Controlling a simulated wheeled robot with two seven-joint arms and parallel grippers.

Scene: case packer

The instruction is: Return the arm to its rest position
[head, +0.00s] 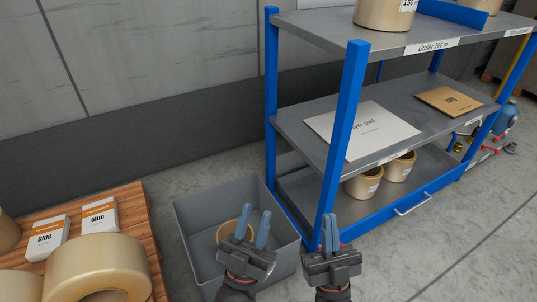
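My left gripper (256,212) is over the grey bin (191,238), its two blue fingers spread apart with nothing between them. A tan tape roll (228,229) lies in the bin, partly hidden behind the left gripper. My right gripper (330,217) is just right of the bin, in front of the blue shelf post. Its fingers are close together with nothing seen between them. Both grippers point away from me.
A blue-framed shelf (342,150) stands at the right, with a layer pad (362,131), a brown envelope (449,101) and tape rolls (362,186). A wooden pallet (132,212) at the left holds glue boxes (100,215) and large rolls (97,270). Floor is clear at lower right.

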